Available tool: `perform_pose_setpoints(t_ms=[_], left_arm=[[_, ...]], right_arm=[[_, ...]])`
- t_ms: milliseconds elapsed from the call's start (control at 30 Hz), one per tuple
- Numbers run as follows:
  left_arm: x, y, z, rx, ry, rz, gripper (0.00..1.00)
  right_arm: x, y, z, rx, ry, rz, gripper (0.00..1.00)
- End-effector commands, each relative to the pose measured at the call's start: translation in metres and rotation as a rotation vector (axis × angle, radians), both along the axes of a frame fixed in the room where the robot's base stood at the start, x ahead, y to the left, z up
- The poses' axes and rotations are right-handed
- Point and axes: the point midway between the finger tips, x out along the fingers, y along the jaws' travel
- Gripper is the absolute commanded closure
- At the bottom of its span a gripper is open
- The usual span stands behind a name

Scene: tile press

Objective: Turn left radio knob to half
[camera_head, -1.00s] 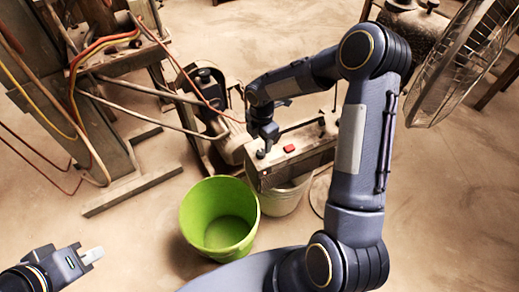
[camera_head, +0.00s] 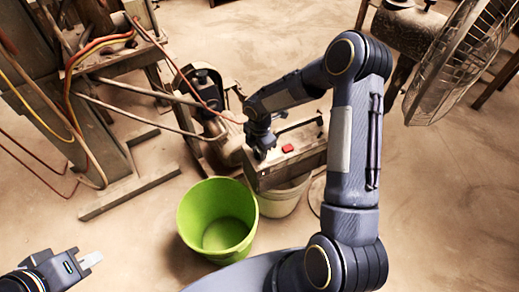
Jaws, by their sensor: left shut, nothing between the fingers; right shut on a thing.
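The radio (camera_head: 298,162) is a grey box with a red button (camera_head: 288,148) on top and a dark handle along its back edge. It stands above a pale bucket. My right gripper (camera_head: 262,152) reaches down to the left end of the radio's top and is shut on the left radio knob, which the gripper mostly hides. I cannot tell how far the knob is turned. My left gripper (camera_head: 91,260) is shut and empty at the bottom left, far from the radio.
A green bucket (camera_head: 217,216) stands in front of the radio, next to the pale bucket (camera_head: 285,200). A machine with cables (camera_head: 60,80) fills the left. A motor (camera_head: 222,145) is left of the radio. A wire fan (camera_head: 462,65) stands at right.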

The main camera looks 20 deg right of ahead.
Motion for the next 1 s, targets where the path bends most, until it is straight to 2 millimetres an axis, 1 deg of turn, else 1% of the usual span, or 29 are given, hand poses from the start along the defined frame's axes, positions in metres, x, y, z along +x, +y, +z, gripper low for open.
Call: perform_pose_setpoints(t_ms=[267, 467, 667, 1000], left_arm=[[0.0, 0.0, -0.001, 0.0, 0.0, 0.0, 1.0], [0.0, 0.0, -0.004, 0.0, 0.0, 0.0, 1.0], [0.0, 0.0, -0.01, 0.0, 0.0, 0.0, 1.0], [0.0, 0.0, -0.019, 0.0, 0.0, 0.0, 1.0]], right_arm=[[0.0, 0.0, 0.0, -0.001, -0.001, -0.021, 0.93], [0.0, 0.0, 0.0, -0.001, -0.002, -0.105, 0.93], [0.0, 0.0, 0.0, -0.001, -0.002, -0.261, 0.93], [0.0, 0.0, 0.0, -0.001, -0.002, -0.584, 0.93]])
